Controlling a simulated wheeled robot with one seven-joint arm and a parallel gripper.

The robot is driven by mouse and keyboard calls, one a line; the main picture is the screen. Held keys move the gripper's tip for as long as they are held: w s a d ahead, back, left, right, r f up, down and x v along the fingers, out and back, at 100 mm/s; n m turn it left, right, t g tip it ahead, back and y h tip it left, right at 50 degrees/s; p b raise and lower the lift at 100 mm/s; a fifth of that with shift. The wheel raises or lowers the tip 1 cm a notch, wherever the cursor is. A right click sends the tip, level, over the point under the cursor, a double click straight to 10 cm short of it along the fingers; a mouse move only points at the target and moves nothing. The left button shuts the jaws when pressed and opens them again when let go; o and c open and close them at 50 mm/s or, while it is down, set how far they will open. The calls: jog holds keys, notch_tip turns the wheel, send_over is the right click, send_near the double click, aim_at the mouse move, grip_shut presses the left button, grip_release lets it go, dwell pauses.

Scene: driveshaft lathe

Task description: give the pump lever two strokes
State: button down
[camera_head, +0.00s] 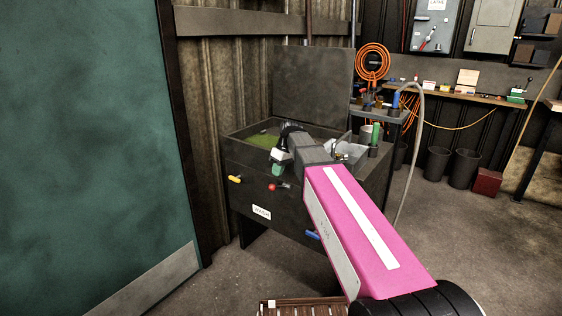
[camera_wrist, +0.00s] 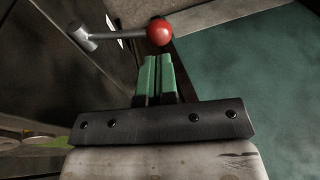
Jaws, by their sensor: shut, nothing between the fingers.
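In the head view the red knob (camera_head: 272,187) shows on the front of the dark parts-washer tank (camera_head: 245,170). My gripper (camera_wrist: 155,58) has green fingers that are shut and empty. In the wrist view their tips are just below the knob; whether they touch it I cannot tell. In the head view my gripper (camera_head: 278,171) hangs at the tank's front, just above the knob.
A yellow handle (camera_head: 235,179) sticks out to the left of the knob, and a blue one (camera_head: 312,235) lower right. The tank's raised lid (camera_head: 310,85) stands behind. A green door (camera_head: 80,150) is at left. Open floor (camera_head: 450,230) lies to the right.

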aim_at(272, 186)
jog(key=shift+x, duration=2)
jog(key=shift+s+f, duration=0.1)
jog(key=shift+s+a+f+t+h, duration=0.35)
jog(key=shift+s+f+t+h, duration=0.1)
jog(key=shift+f+t+h, duration=0.1)
notch_tip(272, 186, down, 8)
jog(key=s+a+t+h, duration=0.1)
jog(key=t+h, duration=0.2)
jog(key=t, duration=0.1)
jog(key=shift+s+a+f+n+t, duration=0.15)
jog(key=shift+s+a+n+t, duration=0.05)
jog(key=shift+s+n+t, duration=0.15)
jog(key=shift+f+h, duration=0.15)
jog(key=shift+h, duration=0.1)
jog(key=s+v, duration=0.1)
jog(key=v, duration=1.3)
jog(key=shift+a, duration=0.45)
